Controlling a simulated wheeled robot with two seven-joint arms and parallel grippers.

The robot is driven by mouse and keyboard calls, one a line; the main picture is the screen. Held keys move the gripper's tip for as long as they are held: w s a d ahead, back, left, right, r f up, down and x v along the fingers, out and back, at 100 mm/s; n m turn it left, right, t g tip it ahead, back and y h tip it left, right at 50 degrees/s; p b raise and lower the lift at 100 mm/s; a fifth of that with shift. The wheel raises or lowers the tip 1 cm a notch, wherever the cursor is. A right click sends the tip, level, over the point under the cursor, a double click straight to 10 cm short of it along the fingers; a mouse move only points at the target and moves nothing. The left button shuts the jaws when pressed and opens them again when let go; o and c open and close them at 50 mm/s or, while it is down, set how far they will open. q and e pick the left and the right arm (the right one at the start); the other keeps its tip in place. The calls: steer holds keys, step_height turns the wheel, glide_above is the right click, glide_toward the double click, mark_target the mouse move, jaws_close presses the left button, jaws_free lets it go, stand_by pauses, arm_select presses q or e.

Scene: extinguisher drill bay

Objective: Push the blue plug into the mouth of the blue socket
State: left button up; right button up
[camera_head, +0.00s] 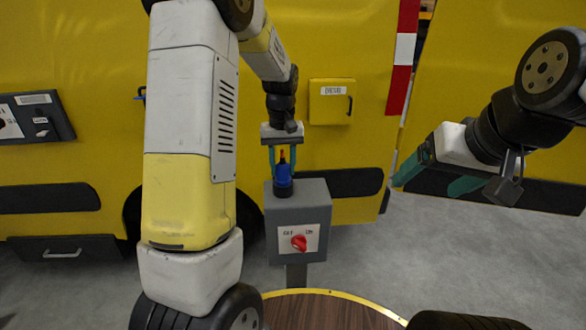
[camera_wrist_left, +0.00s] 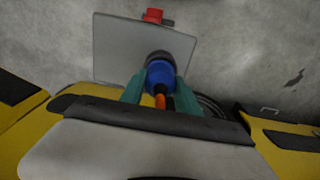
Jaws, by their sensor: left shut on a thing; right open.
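My left gripper (camera_head: 283,165) points down above the grey box, its teal fingers either side of the blue plug (camera_head: 284,174). It is shut on the plug, which also shows between the fingers in the left wrist view (camera_wrist_left: 160,73). The plug is upright, with an orange-red and dark top. Directly below is a dark round collar (camera_head: 283,190) on the box, seemingly the socket; its mouth is hidden by the plug. I cannot tell how deep the plug sits. My right gripper (camera_head: 436,180) is open and empty, well to the right.
The grey box (camera_head: 313,205) stands on a post and has a red OFF/ON knob (camera_head: 299,242) on its front. A yellow vehicle side (camera_head: 90,100) is behind, with a small yellow cabinet (camera_head: 331,101). A round wooden top (camera_head: 315,312) is in front. The right-hand floor is clear.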

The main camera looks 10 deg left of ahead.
arm_select(q)
jaws_close()
steer(key=shift+r, duration=2.25)
steer(key=shift+r, duration=0.1)
steer(key=shift+r, duration=1.9)
